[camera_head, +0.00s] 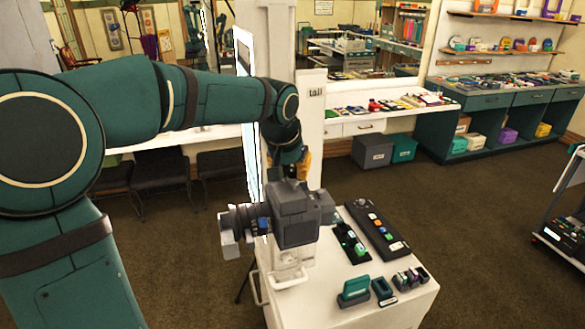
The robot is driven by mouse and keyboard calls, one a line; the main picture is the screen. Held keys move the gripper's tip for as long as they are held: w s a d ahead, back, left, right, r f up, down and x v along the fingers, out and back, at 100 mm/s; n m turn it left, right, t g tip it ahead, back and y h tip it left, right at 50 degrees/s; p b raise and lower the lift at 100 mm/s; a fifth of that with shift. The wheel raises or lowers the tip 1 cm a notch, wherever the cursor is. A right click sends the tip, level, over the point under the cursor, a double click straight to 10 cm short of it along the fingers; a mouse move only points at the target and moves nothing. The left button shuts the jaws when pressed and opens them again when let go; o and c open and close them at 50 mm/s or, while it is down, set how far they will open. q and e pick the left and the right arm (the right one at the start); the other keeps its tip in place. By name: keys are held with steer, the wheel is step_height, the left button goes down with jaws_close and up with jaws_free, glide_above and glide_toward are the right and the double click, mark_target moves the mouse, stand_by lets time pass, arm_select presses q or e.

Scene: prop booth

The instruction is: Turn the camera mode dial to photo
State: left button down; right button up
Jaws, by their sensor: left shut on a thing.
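A large dark grey camera (296,215) stands on a pale mount on the white cart (345,300), its lens (243,217) pointing left. My left arm comes in from the left and reaches over to the far side of the camera. My left gripper (289,172), dark with orange parts, points down at the camera's top far edge. It is shut on the mode dial there, though the dial and the fingertips are mostly hidden behind the camera body, so the dial's setting cannot be read. My right gripper is not in view.
On the cart right of the camera lie a black panel with coloured buttons (377,230), a smaller black strip (350,243) and several small teal and dark blocks (355,290). A white post (310,130) stands close behind the gripper. Carpet to the right is open.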

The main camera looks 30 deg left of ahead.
arm_select(q)
steer(key=shift+f+m, duration=0.1)
steer(key=shift+m, duration=0.5)
steer(key=c, duration=0.8)
jaws_free()
steer(key=shift+o, duration=0.2)
steer(key=v, duration=1.2)
steer(key=shift+a, duration=0.25)
